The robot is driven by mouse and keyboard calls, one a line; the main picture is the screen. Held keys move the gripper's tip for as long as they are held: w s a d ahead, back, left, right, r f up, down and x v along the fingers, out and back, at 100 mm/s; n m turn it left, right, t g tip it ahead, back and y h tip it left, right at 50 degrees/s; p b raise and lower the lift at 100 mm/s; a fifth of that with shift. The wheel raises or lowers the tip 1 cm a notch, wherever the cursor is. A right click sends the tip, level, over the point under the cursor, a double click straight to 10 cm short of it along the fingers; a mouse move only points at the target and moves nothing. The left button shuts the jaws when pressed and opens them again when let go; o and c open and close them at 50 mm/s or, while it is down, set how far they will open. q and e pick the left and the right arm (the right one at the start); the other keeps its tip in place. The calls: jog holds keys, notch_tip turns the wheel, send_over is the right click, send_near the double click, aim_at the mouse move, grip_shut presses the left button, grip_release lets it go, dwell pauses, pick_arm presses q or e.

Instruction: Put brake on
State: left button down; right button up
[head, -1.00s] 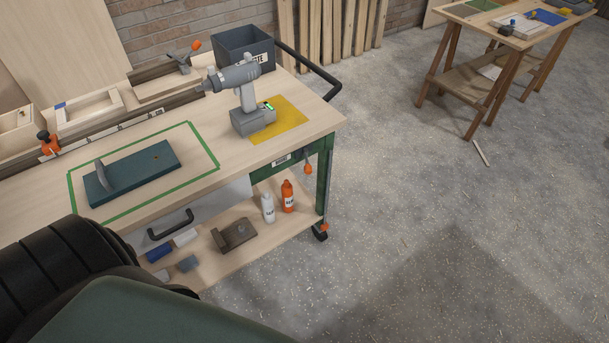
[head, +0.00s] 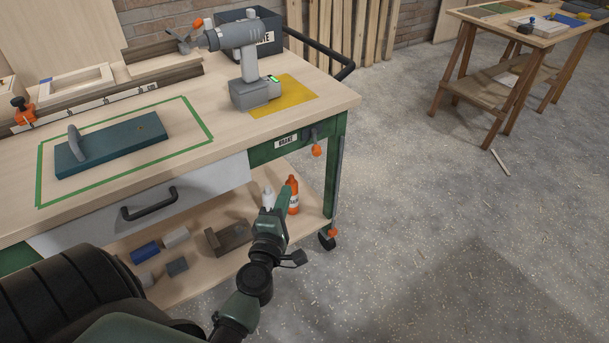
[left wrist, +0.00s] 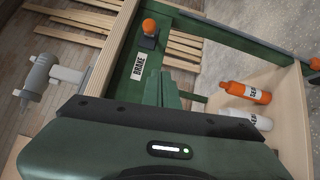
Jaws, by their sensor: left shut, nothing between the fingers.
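The brake lever with its orange knob (head: 317,150) is on the green end post of the workbench cart, beside a white label reading BRAKE (head: 286,142). In the left wrist view the orange knob (left wrist: 149,27) sits on a dark mount, with the BRAKE label (left wrist: 138,66) next to it. My left gripper (head: 284,194) is shut and empty, in front of the lower shelf, below and left of the knob and apart from it. In the left wrist view its green fingers (left wrist: 170,92) point toward the cart's green panel. My right gripper is not in view.
The cart top (head: 215,155) carries a grey drill (head: 245,65) and a teal block (head: 110,148). The lower shelf holds an orange bottle (head: 293,197) and a white bottle (left wrist: 250,118). A caster (head: 327,238) stands below the post.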

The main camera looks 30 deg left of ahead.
aim_at(315, 144)
pick_arm(q)
jog(key=shift+s+a+r+n+y, duration=0.1)
jog(key=shift+a+r+n+y, duration=0.15)
jog(key=shift+r, duration=0.2)
jog(key=shift+s+a+r+n+y, duration=0.15)
jog(key=shift+a+r+n, duration=0.1)
jog(key=shift+r+n, duration=0.15)
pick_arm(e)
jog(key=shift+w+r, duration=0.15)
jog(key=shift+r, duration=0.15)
